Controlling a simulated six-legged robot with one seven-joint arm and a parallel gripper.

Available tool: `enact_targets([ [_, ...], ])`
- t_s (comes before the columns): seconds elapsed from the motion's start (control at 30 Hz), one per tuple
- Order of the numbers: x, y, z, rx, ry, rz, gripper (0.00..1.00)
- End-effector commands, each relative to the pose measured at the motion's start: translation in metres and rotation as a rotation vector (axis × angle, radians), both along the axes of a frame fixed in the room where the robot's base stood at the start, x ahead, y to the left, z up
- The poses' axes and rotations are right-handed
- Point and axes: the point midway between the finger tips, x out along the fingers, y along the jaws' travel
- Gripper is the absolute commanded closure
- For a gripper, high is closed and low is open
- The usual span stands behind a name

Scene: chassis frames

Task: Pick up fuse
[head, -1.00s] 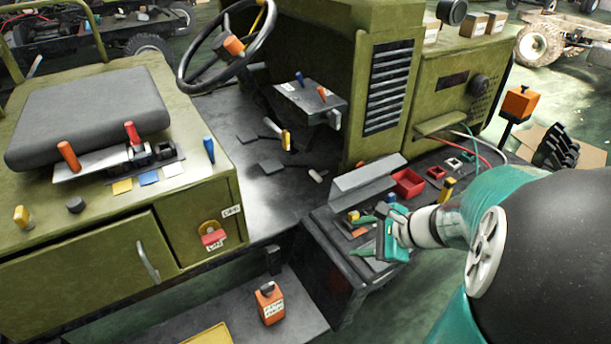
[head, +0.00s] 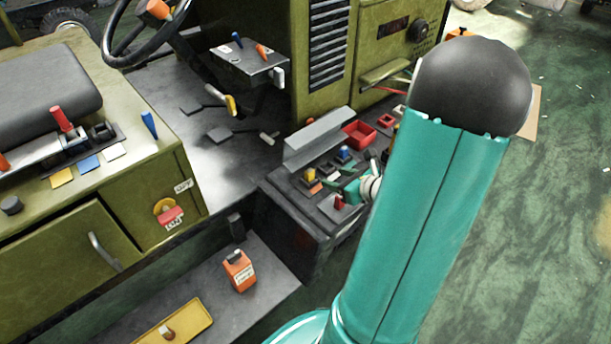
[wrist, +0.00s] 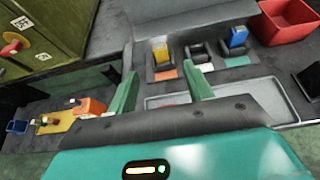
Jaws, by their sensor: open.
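A yellow fuse-like block (wrist: 160,51) stands in a black holder above an orange label, and it also shows in the head view (head: 310,175). A blue block (wrist: 238,37) stands in a similar holder to its right, also in the head view (head: 345,152). Between them is a black holder (wrist: 197,52) with no coloured block visible. The pictures do not tell which block the task means. My gripper (wrist: 160,77) is open and empty, its green fingers apart, with the yellow block beyond the gap. In the head view it is partly hidden by my arm.
A red bin (wrist: 287,22) is at the right of the ledge, and a shallow grey tray (wrist: 272,97) lies close to my gripper. A grey angled panel (head: 317,139) stands behind the holders.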

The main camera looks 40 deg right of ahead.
Motion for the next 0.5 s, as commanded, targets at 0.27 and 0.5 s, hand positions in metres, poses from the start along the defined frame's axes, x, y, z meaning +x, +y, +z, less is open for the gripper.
enact_targets([
  [0.27,0.045,0.002,-0.021,0.000,0.000,0.004,0.49],
  [0.5,0.065,0.004,-0.030,0.000,0.000,0.005,0.49],
])
